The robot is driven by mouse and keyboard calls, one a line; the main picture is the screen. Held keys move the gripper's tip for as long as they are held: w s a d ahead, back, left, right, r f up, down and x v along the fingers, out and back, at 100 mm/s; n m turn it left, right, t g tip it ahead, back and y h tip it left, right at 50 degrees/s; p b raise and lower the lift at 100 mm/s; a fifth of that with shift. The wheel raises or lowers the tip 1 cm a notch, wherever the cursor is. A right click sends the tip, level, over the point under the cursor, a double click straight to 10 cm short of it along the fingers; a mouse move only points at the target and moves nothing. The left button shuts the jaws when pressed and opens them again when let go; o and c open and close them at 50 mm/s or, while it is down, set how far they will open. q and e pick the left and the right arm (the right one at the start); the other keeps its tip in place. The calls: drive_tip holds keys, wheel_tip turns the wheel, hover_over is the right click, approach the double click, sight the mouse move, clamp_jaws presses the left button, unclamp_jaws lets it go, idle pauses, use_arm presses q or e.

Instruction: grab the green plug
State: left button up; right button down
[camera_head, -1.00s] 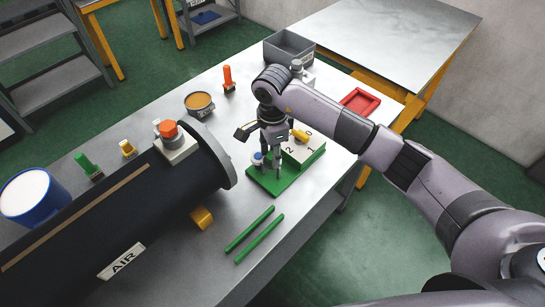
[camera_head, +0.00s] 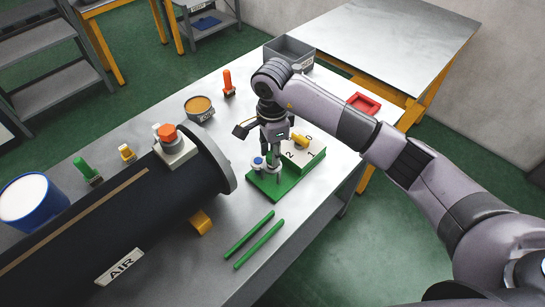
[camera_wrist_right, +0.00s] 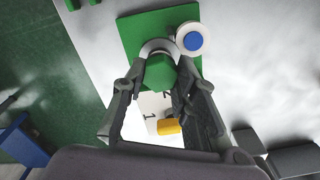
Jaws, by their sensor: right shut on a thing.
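A green plug (camera_wrist_right: 159,72) with a faceted top shows between the fingertips of my right gripper (camera_head: 270,163) in the right wrist view. It stands in a pale grey ring on a green base plate (camera_head: 272,184). My right gripper is shut on this plug, with a finger on either side. In the head view the fingers mostly hide the plug. A white round piece with a blue centre (camera_wrist_right: 193,41) sits right beside it on the plate. My left gripper is not in view.
A white numbered block with a yellow knob (camera_head: 300,140) stands right behind the gripper. The large black AIR cylinder (camera_head: 130,215) lies to the left. Two green rods (camera_head: 259,245) lie in front. Another green peg (camera_head: 82,166) stands far left.

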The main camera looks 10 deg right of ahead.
wheel_tip(320, 180, up, 18)
drive_tip(key=b, duration=0.3)
idle(0.4)
